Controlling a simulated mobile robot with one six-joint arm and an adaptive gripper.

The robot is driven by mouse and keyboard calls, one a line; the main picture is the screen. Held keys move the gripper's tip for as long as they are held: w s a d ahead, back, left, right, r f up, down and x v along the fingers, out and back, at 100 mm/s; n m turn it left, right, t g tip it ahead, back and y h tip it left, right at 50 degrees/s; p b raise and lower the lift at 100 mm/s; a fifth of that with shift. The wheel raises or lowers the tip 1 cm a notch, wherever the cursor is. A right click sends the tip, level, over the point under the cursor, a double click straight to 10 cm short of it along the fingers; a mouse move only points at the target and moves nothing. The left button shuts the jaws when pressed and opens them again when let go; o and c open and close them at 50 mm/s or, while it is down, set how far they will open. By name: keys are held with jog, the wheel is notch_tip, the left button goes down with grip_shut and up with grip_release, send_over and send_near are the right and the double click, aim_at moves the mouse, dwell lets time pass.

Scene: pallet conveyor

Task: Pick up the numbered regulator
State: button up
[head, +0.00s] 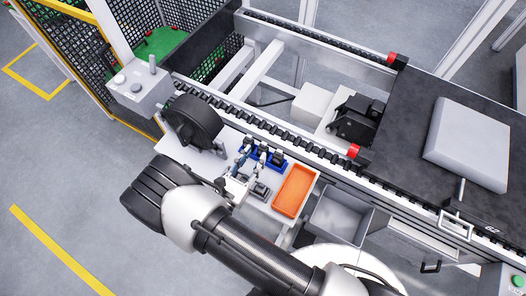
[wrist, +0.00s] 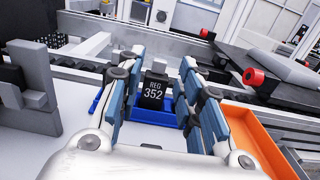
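The numbered regulator (wrist: 153,92) is a dark block marked "REG 352" in white. It stands upright in a blue holder (wrist: 154,117), straight ahead in the wrist view. My gripper (wrist: 155,72) is open, with one blue-padded finger to each side of the regulator in the picture. Whether the fingertips have reached it or are still short of it I cannot tell; no contact shows. In the head view my gripper (head: 250,160) is over the small white table, at the blue holders (head: 277,164), and partly covers them.
An orange tray (head: 295,191) lies right of the holders; its wall is close to my right finger in the wrist view (wrist: 252,136). A dark round-topped object (head: 192,122) stands left on the table. The conveyor (head: 265,133) runs behind. A grey bin (head: 338,216) is further right.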

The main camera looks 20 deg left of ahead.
aim_at(263, 145)
jog(key=w, duration=0.3)
jog(key=shift+d+f+b, duration=0.25)
jog(key=shift+f+b, duration=0.05)
jog(key=shift+b, duration=0.05)
jog(key=shift+w, duration=0.45)
jog(key=shift+r, duration=0.1)
jog(key=shift+c, duration=0.5)
jog(key=c, duration=0.7)
